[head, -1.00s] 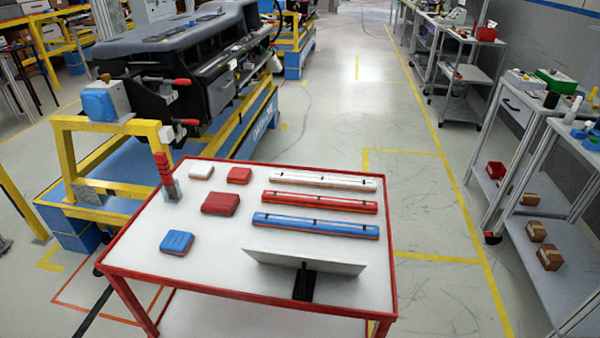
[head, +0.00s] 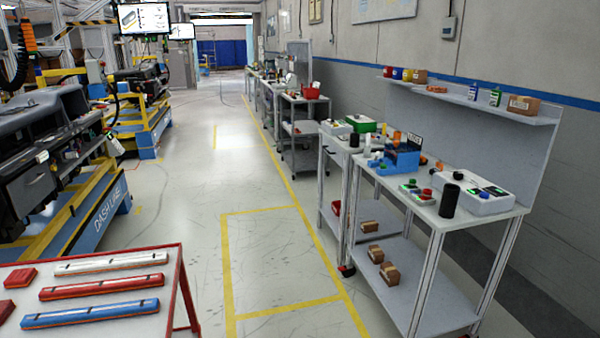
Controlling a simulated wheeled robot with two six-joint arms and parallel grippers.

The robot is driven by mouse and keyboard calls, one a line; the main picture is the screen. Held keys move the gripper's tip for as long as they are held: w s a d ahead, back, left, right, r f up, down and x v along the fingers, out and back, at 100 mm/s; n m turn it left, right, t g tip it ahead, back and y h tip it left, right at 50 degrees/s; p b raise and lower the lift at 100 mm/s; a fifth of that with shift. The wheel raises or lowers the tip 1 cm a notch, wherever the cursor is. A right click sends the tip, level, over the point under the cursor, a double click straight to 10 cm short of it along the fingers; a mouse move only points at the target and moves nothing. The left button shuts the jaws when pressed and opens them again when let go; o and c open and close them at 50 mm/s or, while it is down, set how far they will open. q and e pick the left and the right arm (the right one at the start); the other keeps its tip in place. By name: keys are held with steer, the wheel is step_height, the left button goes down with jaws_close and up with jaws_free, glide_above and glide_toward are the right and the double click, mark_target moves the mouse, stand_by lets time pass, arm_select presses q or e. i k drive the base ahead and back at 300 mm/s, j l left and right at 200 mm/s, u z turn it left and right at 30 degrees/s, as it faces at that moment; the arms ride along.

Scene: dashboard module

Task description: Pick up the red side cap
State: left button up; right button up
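Two small red blocks show at the left edge of the head view, on the white-topped table with a red rim (head: 181,262). One red block (head: 20,278) is whole in view; the other red block (head: 5,311) is cut off by the picture edge. I cannot tell which of them is the red side cap. A long red bar (head: 100,287) lies to their right, between a white bar (head: 110,263) and a blue bar (head: 90,313). Neither of my grippers is in view.
A grey workbench (head: 440,205) with boxes and devices stands at the right by the wall. A black dashboard (head: 45,150) sits on a yellow and blue stand at the left. The marked floor (head: 270,250) between them is clear.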

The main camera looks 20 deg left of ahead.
mark_target(20, 278)
steer(key=i+l+u, duration=0.3)
steer(key=i+l, duration=0.2)
steer(key=i, duration=0.2)
steer(key=i+l+u, duration=0.25)
steer(key=i+l, duration=0.4)
steer(key=i+j+u, duration=0.1)
steer(key=i+u, duration=0.6)
steer(key=u, duration=0.2)
steer(key=i+l+u, duration=0.1)
steer(key=i+u, duration=0.35)
steer(key=i+l+u, duration=0.25)
steer(key=u, duration=0.2)
